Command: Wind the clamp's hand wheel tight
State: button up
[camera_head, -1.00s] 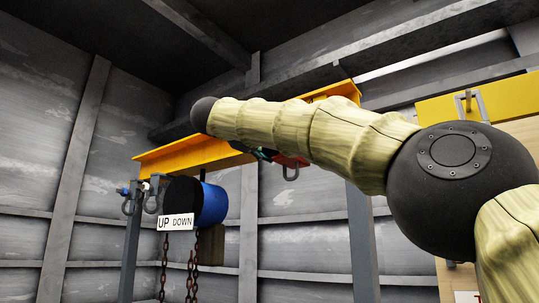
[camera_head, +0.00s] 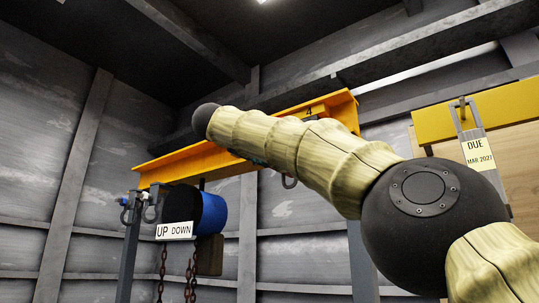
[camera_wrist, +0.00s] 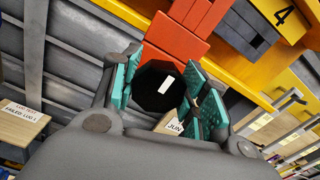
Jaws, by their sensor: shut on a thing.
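In the wrist view the hand wheel (camera_wrist: 152,98) is a black, many-sided knob with a white mark on its face. The red clamp (camera_wrist: 178,38) is just behind it, against the yellow beam (camera_wrist: 240,66). My gripper (camera_wrist: 163,76) has its teal-padded fingers on both sides of the wheel and is shut on it. In the head view my arm hides the wheel and most of the clamp; a grey shackle (camera_head: 290,182) hangs below the beam (camera_head: 185,155).
A blue and black hoist (camera_head: 213,208) with an UP/DOWN plate and chains hangs left of my arm. A tag reading DUE MAR 2021 (camera_head: 478,153) hangs at the right. A labelled wooden block (camera_wrist: 25,118) shows at the wrist view's left.

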jog(key=o, duration=1)
jog(key=shift+a, duration=0.1)
jog(key=shift+o, duration=0.2)
jog(key=v, duration=1.2)
